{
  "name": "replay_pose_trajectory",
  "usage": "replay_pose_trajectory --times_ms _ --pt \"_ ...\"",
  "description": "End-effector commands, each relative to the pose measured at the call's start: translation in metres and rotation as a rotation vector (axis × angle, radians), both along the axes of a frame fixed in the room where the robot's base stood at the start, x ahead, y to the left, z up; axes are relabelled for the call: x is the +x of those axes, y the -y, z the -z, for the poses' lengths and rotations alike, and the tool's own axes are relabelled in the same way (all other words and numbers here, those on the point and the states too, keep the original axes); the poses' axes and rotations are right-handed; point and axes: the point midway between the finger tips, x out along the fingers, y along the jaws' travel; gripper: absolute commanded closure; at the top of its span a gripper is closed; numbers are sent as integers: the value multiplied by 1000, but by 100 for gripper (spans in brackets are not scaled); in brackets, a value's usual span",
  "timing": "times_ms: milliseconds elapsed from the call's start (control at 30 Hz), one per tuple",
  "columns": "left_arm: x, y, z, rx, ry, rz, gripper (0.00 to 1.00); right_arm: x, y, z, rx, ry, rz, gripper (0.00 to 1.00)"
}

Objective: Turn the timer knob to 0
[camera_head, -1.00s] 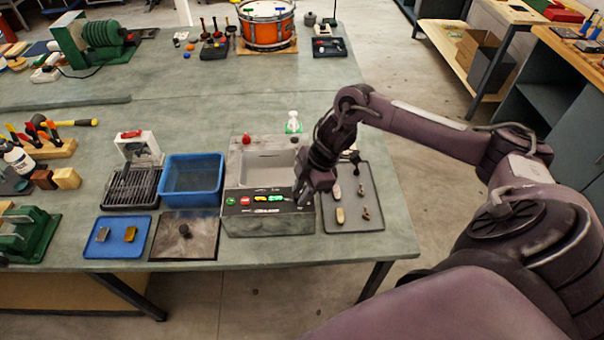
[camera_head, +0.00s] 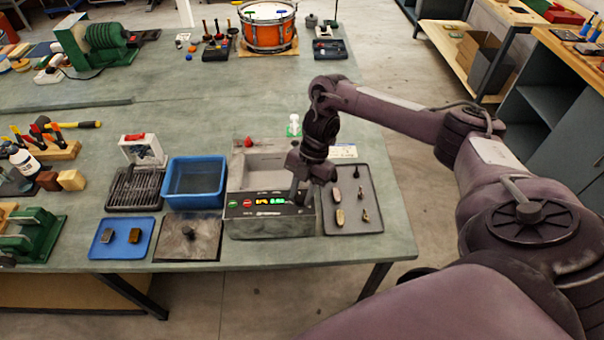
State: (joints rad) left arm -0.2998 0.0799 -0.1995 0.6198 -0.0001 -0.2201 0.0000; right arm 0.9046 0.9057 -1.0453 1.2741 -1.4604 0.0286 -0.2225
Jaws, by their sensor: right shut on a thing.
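The grey machine (camera_head: 262,222) with an open basin stands near the front right of the bench. Its sloped dark panel carries a green and a red button on the left and lit displays (camera_head: 270,200) in the middle. My right gripper (camera_head: 297,201) points down at the right end of this panel and is shut on the timer knob there. The fingers hide the knob, so its pointer and setting cannot be read. The display digits are too small to read. My left gripper is not in view.
A grey tray (camera_head: 372,222) with several small parts lies right of the machine. A blue bin (camera_head: 194,203) and a dark plate (camera_head: 172,250) are on its left. A small clear bottle (camera_head: 294,126) stands behind it. Floor is open beyond the bench's right edge.

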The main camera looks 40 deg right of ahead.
Motion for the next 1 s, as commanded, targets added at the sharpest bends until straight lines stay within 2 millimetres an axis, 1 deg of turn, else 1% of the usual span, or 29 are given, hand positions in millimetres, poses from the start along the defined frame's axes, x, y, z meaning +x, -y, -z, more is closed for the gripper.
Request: replay_pose_trajectory --times_ms 533,567,700,1000 --pt "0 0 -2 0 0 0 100 1 0 0 1 3 -28 95" --pt "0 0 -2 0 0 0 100 1 0 0 1 3 -28 69" --pt "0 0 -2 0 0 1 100 1 0 0 1 2 -27 51" --pt "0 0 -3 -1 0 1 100 1 0 -1 1 2 -26 50"
